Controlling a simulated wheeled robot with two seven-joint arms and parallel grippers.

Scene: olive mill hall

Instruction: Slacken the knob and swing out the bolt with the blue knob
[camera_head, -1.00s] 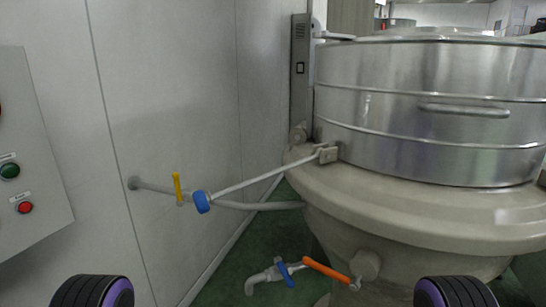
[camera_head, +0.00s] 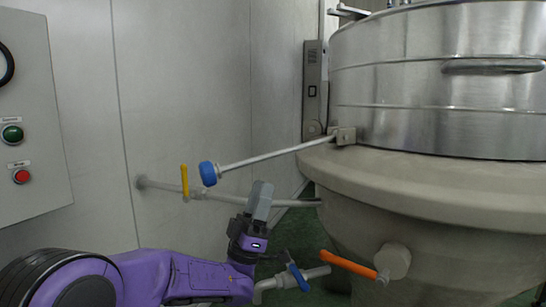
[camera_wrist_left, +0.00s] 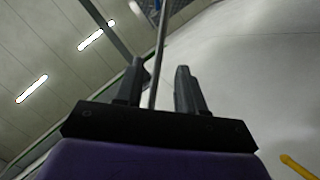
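The bolt (camera_head: 270,156) is a thin grey rod that sticks out to the left from a bracket (camera_head: 345,135) on the vessel's rim. The blue knob (camera_head: 208,173) is on its free end, well clear of the vessel. My left gripper (camera_head: 261,190) points up, with its fingertips a little below the rod's middle in the head view. In the left wrist view, the fingers (camera_wrist_left: 160,75) are open, and the rod (camera_wrist_left: 161,35) shows in line with the gap between them. I cannot tell whether they touch it. The knob is not seen there. My right gripper is out of view.
The steel vessel (camera_head: 440,110) fills the right side. A wall pipe with a yellow handle (camera_head: 185,181) runs behind the rod. An orange handle (camera_head: 348,264) and a blue valve lever (camera_head: 298,277) are low by the vessel. A button panel (camera_head: 40,140) is on the left wall.

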